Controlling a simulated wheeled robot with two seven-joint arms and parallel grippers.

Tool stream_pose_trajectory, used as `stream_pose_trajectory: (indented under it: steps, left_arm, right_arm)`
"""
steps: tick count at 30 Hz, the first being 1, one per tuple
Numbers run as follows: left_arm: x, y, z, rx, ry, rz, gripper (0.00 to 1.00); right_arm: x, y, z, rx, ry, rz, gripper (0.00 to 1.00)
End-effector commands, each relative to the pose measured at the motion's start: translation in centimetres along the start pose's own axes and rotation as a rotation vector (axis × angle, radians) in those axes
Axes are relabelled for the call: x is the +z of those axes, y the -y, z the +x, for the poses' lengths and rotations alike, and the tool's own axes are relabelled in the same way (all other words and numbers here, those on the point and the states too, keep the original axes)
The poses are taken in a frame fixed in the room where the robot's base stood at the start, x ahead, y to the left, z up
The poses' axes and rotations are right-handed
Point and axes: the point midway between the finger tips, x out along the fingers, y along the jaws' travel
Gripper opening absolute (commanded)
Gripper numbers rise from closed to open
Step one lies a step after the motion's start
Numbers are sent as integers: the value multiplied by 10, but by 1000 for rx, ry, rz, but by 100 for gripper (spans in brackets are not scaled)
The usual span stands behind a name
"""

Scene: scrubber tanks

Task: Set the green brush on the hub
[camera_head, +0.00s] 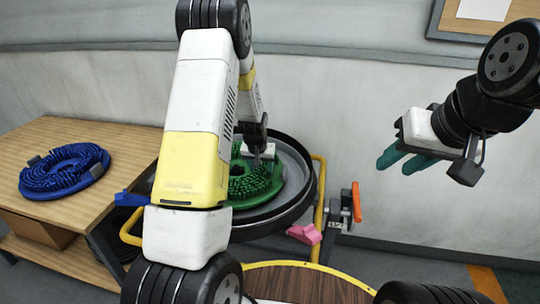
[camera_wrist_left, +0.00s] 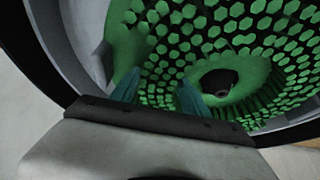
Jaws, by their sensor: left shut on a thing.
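The green brush (camera_head: 243,187) is a round disc with hexagonal tufts, inside the dark round housing (camera_head: 306,190). My left gripper (camera_head: 262,158) is over the brush and shut on it; my arm hides its left side. In the left wrist view, the teal fingertips (camera_wrist_left: 158,92) are at the near part of the brush (camera_wrist_left: 262,92). A dark round piece, likely the hub (camera_wrist_left: 221,82), shows in the brush's centre hole. I cannot tell whether the brush is seated on it. My right gripper (camera_head: 405,160) is in the air at the right, open and empty.
A blue brush (camera_head: 64,170) lies on the wooden table (camera_head: 110,140) at the left. A yellow rail (camera_head: 319,210), an orange-red handle (camera_head: 356,202) and a pink piece (camera_head: 305,234) are by the housing. A wall stands behind.

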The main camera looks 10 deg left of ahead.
Motion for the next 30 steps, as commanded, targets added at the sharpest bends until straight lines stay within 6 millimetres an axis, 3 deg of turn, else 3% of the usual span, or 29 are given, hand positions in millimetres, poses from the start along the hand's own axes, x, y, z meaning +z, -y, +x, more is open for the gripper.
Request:
stream_pose_trajectory:
  steps: [4, 5, 8, 20, 23, 30]
  left_arm:
    - [-3, 0, -1, 0, -7, 2, 0]
    - [1, 0, 1, 0, 1, 0, 56]
    - [0, 0, 1, 0, 1, 0, 75]
    - [0, 0, -4, 0, -1, 0, 75]
    - [-1, 0, -18, 0, -2, 1, 75]
    - [-2, -1, -70, 1, -4, 1, 75]
  right_arm:
    - [0, 0, 0, 0, 0, 0, 36]
    - [0, 0, 0, 0, 0, 0, 36]
    - [0, 0, 0, 0, 0, 0, 36]
    - [0, 0, 0, 0, 0, 0, 36]
    - [0, 0, 0, 0, 0, 0, 36]
    - [0, 0, 0, 0, 0, 0, 36]
